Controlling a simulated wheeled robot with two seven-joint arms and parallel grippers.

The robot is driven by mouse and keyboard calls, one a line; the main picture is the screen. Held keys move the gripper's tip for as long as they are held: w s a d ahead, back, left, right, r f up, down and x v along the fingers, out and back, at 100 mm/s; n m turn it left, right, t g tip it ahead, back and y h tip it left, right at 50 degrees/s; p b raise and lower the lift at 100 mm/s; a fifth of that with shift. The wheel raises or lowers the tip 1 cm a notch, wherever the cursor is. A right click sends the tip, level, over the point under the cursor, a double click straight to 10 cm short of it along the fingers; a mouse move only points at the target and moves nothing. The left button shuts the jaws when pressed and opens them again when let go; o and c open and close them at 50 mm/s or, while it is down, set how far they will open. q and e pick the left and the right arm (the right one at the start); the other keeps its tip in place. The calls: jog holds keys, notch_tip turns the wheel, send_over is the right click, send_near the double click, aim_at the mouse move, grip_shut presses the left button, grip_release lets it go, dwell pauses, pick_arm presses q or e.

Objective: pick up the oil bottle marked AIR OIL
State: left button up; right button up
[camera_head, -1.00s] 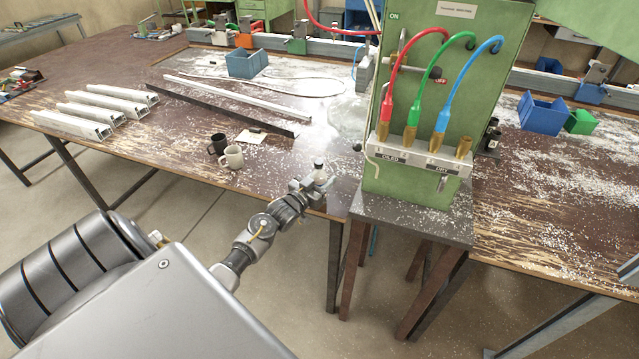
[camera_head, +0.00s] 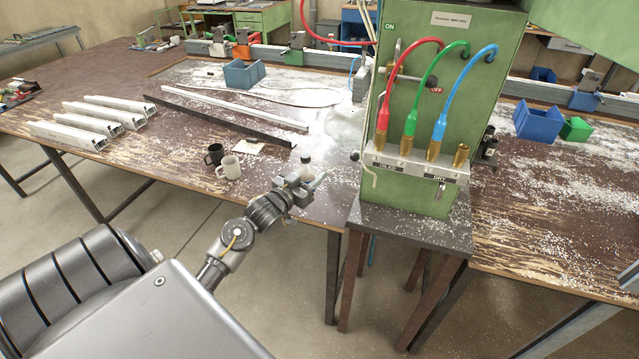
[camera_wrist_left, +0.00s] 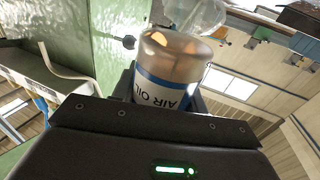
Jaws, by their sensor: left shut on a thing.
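The oil bottle (camera_wrist_left: 168,75) shows in the left wrist view with an AIR OIL label, upside down in that picture, a brownish body and a clear top. It sits between the jaws of my left gripper (camera_wrist_left: 160,100), which is shut on it. In the head view the bottle (camera_head: 306,168) is small at the tip of my left gripper (camera_head: 304,183), near the front edge of the bench. The gripper hides its lower part. I cannot tell whether its base touches the bench. My right gripper is not in view.
A black mug (camera_head: 215,155) and a cream mug (camera_head: 229,167) stand left of the gripper. The green machine (camera_head: 425,110) with coloured hoses stands close to its right. Pale profiles (camera_head: 90,120) lie at the left. Blue bins (camera_head: 538,120) are at the right.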

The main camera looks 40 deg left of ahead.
pick_arm(q)
jog(key=s+r+b, duration=0.1)
jog(key=s+r, duration=0.3)
jog(key=s, duration=0.5)
jog(key=shift+s+d+r, duration=0.25)
jog(key=shift+r, duration=0.05)
